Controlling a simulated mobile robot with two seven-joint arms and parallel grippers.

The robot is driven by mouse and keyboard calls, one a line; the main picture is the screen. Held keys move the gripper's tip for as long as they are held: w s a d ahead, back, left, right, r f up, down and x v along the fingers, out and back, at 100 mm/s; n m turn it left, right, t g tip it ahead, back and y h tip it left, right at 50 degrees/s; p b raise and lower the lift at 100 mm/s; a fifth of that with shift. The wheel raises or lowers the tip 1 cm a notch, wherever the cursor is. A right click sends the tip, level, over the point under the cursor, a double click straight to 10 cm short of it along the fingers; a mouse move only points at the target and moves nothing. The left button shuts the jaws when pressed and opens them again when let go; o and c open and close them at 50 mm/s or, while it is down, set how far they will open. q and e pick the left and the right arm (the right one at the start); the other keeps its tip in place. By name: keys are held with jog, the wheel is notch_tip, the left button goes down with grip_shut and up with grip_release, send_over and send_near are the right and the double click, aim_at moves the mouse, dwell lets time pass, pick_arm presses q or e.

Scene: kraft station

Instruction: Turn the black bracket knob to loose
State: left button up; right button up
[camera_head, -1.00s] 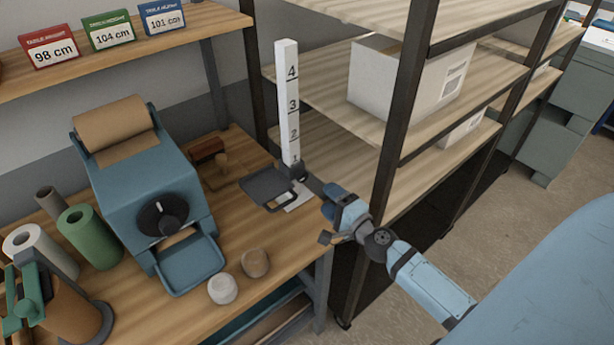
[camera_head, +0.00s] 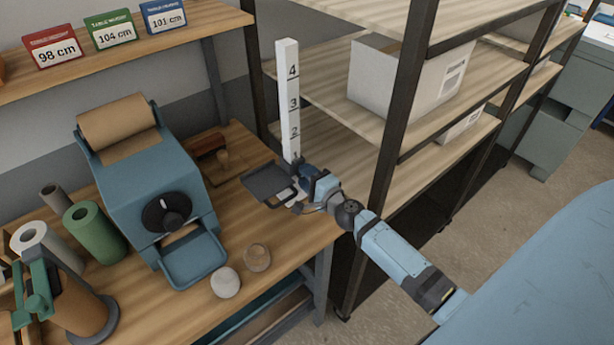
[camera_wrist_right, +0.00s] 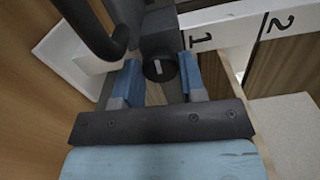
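A white post (camera_head: 288,95) numbered 1 to 4 stands at the table's right end, with a dark bracket plate (camera_head: 262,182) near its foot. In the right wrist view the black knob (camera_wrist_right: 160,68), with a short white mark, sits on a dark block. My right gripper (camera_head: 302,186) is at the bracket, and it hides the knob in the head view. In the wrist view the right gripper (camera_wrist_right: 160,80) is open, one blue finger on each side of the knob. I cannot tell whether they touch it. My left gripper is not in view.
A blue dispenser (camera_head: 150,185) with a black dial and brown roll stands left on the wooden table (camera_head: 240,240). Two round pieces lie at the front edge. A shelf rack (camera_head: 397,110) with a white box (camera_head: 400,85) stands close behind my right arm.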

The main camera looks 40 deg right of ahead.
jog(key=c, duration=0.4)
jog(key=shift+o, duration=0.2)
jog(key=shift+n, duration=2.2)
jog(key=o, duration=0.9)
